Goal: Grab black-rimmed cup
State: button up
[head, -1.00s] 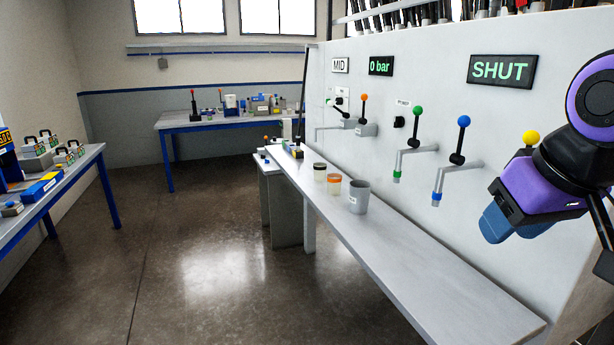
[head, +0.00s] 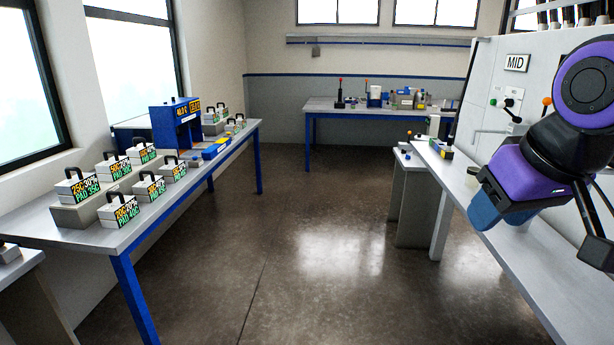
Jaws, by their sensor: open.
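A small cup with a dark rim (head: 472,172), most likely the black-rimmed cup, stands on the long grey counter (head: 505,262) along the right panel. It is small in view and partly hidden by my gripper. My gripper (head: 484,211) hangs at the right, with blue fingers pointing down and left. It is open, with nothing seen in it, and looks nearer to me than the cup. The orange-rimmed cup and grey cup are not visible now.
A blue-legged table (head: 95,238) at the left holds several handled blocks and a blue machine (head: 176,124). Another blue-legged table (head: 350,108) with equipment stands at the back. A low stand (head: 411,205) adjoins the counter's far end. The floor between is clear.

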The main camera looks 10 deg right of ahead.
aim_at(471, 182)
jog(key=i, duration=2.35)
jog(key=i+j+z, duration=0.1)
jog(key=i, duration=1.1)
jog(key=z, duration=0.45)
jog(key=i+z, duration=0.1)
jog(key=z, duration=0.85)
jog(key=j+z, duration=0.15)
jog(key=z, duration=0.3)
jog(key=i+z, duration=0.1)
jog(key=z, duration=0.35)
